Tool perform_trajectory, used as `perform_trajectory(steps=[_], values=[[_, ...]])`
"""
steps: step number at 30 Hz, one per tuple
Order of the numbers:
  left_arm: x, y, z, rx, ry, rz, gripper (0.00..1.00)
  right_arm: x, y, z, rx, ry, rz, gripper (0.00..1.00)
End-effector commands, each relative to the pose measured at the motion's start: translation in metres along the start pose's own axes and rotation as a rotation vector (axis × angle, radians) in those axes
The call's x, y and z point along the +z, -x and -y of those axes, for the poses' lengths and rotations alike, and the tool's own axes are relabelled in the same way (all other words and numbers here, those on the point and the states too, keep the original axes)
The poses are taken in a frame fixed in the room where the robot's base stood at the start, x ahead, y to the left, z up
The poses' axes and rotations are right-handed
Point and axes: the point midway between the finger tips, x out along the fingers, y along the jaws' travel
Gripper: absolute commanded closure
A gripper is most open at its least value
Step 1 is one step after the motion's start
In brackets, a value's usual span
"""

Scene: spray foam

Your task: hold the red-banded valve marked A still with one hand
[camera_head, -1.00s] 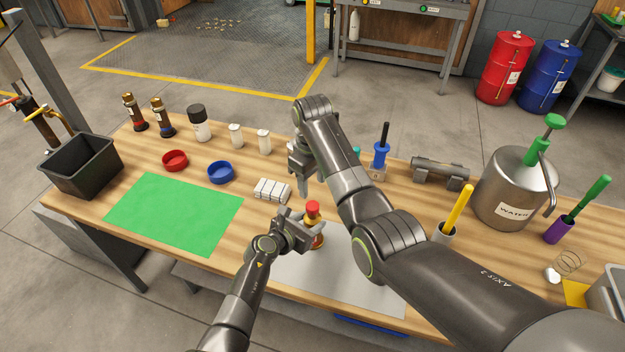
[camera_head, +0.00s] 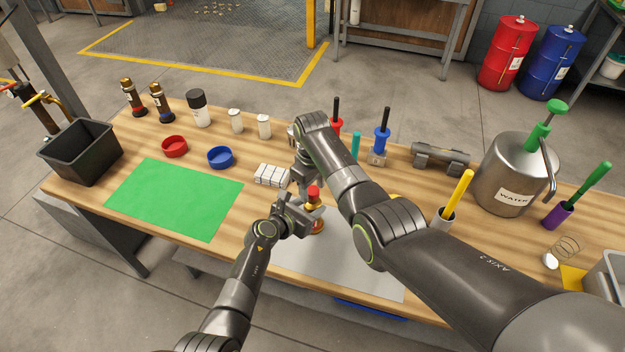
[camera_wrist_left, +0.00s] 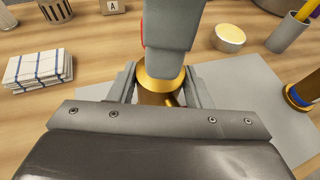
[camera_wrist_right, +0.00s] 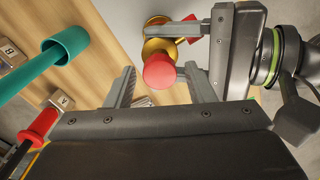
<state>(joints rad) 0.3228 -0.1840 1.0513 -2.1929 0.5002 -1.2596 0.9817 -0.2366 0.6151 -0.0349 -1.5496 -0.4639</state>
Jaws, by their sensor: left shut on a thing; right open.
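The valve (camera_head: 314,194) is brass with a red top and stands upright on the grey mat (camera_head: 365,270). My left gripper (camera_head: 304,212) is shut on its brass body (camera_wrist_left: 158,88) from the near left side. No letter A is readable on the valve. My right gripper (camera_head: 305,184) is open just above and behind the valve. In the right wrist view the red cap (camera_wrist_right: 158,72) lies between its spread fingers, with no clear contact. In the left wrist view a right finger hides the valve's upper part.
A striped folded cloth (camera_head: 271,175) sits left of the valve. Behind are a red-handled tool (camera_head: 337,124), a blue tool (camera_head: 381,142) and a teal tool (camera_wrist_right: 62,48). The green mat (camera_head: 175,200) is bare.

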Motion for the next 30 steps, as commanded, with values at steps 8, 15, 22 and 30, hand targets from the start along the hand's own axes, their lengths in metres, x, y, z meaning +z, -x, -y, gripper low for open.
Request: perform_trajectory(steps=[8,15,22,30], values=[[-0.0047,0.0004,0.0012,-0.003,0.002,-0.008,1.00,0.0001,-0.0013,-0.0002,0.000,0.000,0.000,0.51],[-0.0046,0.0004,0.0012,-0.003,0.002,-0.008,1.00,0.0000,-0.0012,-0.0001,0.000,0.000,0.000,0.81],[-0.0046,0.0004,0.0012,-0.003,0.002,-0.008,1.00,0.0000,-0.0012,0.0000,0.000,-0.010,0.000,0.97],[-0.0045,0.0003,0.0011,-0.003,0.002,-0.007,1.00,0.0000,-0.0014,0.0002,-0.001,-0.311,0.000,0.97]])
